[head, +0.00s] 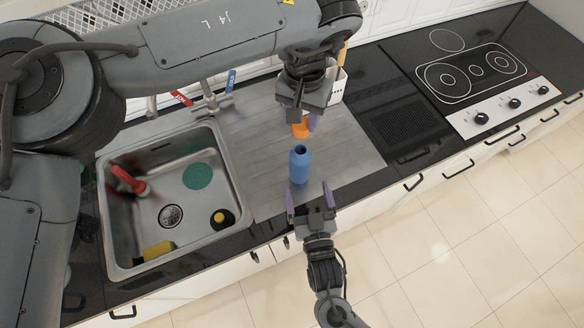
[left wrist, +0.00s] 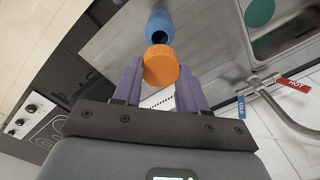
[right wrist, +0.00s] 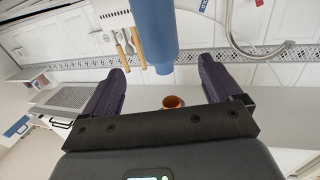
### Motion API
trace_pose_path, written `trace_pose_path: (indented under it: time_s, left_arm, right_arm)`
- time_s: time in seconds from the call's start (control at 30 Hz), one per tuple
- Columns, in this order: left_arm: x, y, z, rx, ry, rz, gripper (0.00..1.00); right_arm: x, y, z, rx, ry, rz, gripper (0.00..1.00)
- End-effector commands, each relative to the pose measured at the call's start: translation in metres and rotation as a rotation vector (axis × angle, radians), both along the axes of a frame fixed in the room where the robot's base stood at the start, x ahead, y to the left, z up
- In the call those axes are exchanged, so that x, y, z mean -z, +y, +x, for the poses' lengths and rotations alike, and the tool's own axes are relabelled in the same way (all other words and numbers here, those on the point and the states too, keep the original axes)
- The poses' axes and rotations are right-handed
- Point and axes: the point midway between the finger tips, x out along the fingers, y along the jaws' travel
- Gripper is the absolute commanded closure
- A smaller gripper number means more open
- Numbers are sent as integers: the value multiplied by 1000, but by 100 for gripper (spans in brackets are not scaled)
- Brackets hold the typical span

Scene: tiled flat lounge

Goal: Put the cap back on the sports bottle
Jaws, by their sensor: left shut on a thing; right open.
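The blue sports bottle (head: 299,164) stands upright and open on the steel drainboard, right of the sink; it also shows in the left wrist view (left wrist: 160,26) and the right wrist view (right wrist: 154,35). The orange cap (head: 301,128) is between the fingers of my left gripper (head: 306,118), behind the bottle in the head view and apart from it. In the left wrist view the cap (left wrist: 161,65) sits at the purple fingertips, shut on it. My right gripper (head: 311,200) is open and empty in front of the bottle, with its fingers (right wrist: 160,88) pointing towards it.
The sink (head: 172,194) at the left holds a red-handled brush (head: 128,180), a green round item (head: 197,176), a yellow sponge (head: 158,250) and a dark, yellow-topped item (head: 222,219). The tap (head: 212,100) stands behind. A white utensil holder (head: 336,88) is behind my left gripper. The hob (head: 470,72) is at the right.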

Motion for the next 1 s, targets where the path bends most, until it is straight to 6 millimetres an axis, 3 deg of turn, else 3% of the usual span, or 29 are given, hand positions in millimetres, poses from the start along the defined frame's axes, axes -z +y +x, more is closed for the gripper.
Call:
trace_pose_path:
  time_s: [0.57,1.0]
  left_arm:
    - [-1,0,0,-12,0,0,86]
    - [-1,0,0,-11,0,0,86]
  right_arm:
    - [0,2,8,0,-5,-1,8]
    - [-1,17,71,0,-6,-2,8]
